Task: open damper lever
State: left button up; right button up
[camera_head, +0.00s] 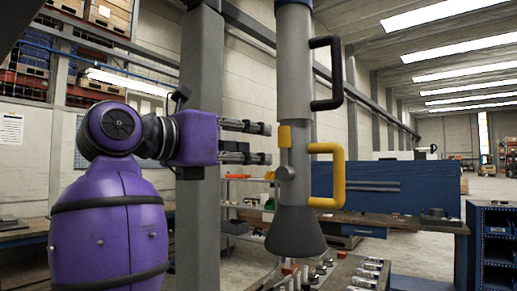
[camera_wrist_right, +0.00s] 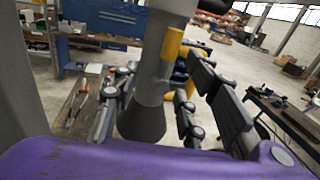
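A grey extraction duct (camera_head: 295,60) hangs upright and ends in a dark flared hood (camera_head: 296,235). A yellow lever tab (camera_head: 285,135) lies flat along its side, above a small round grey knob (camera_head: 285,173). The tab also shows in the right wrist view (camera_wrist_right: 173,43). My right gripper (camera_head: 268,143) is open and empty, its fingers pointing at the duct just left of the tab and knob. In the right wrist view the fingers (camera_wrist_right: 160,85) spread to either side of the duct. Contact cannot be told. My left gripper is not in view.
A yellow loop handle (camera_head: 340,175) and a black loop handle (camera_head: 337,75) stick out to the duct's right. A grey column (camera_head: 200,230) stands behind my arm. A blue cabinet (camera_head: 492,250) stands at right. Tools lie on a bench under the hood.

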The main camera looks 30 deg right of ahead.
aim_at(280, 141)
jog(key=d, duration=0.3)
jog(key=d+r, duration=0.1)
jog(key=d, duration=0.2)
jog(key=shift+w+r+p, duration=0.15)
jog(key=shift+r+p, duration=0.05)
jog(key=shift+p, duration=0.2)
jog(key=shift+w+d, duration=0.2)
jog(key=shift+d, duration=0.25)
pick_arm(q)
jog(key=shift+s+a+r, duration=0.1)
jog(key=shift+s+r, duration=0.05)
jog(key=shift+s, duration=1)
pick_arm(e)
grip_shut()
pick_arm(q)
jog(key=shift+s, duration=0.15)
